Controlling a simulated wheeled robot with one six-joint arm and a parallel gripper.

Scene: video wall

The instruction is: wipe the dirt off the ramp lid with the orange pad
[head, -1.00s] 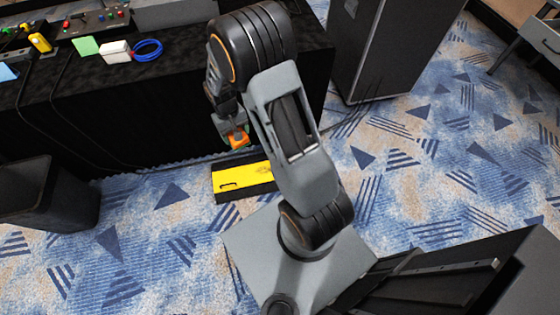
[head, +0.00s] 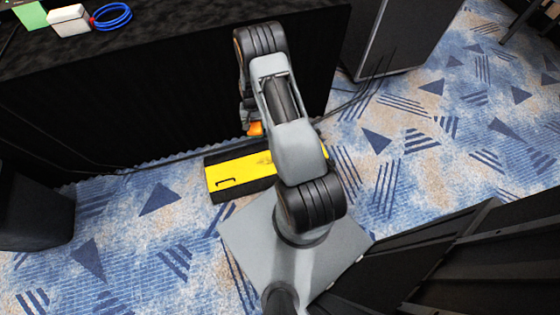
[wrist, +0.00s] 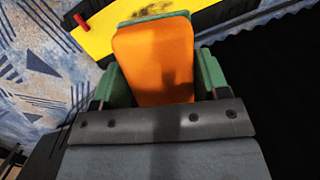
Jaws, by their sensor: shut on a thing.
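The ramp lid (head: 228,171) is yellow, on a black ramp on the carpet by the draped table, with a dark handle (head: 226,183) near its left end. In the wrist view the yellow lid (wrist: 108,38) shows at the top, with a dark smudge of dirt (wrist: 146,14) just beyond the pad and a red piece at the left. My gripper (wrist: 155,85) is shut on the orange pad (wrist: 152,62), its green fingers on either side. In the head view the orange pad (head: 255,129) is at the lid's far side, partly hidden by my arm. I cannot tell whether it touches the lid.
The black-draped table (head: 150,100) stands behind the ramp, with a blue cable coil (head: 111,16), white box (head: 69,20) and green card (head: 30,15) on top. A dark case (head: 400,35) stands at the back right, a dark bin (head: 30,210) at the left.

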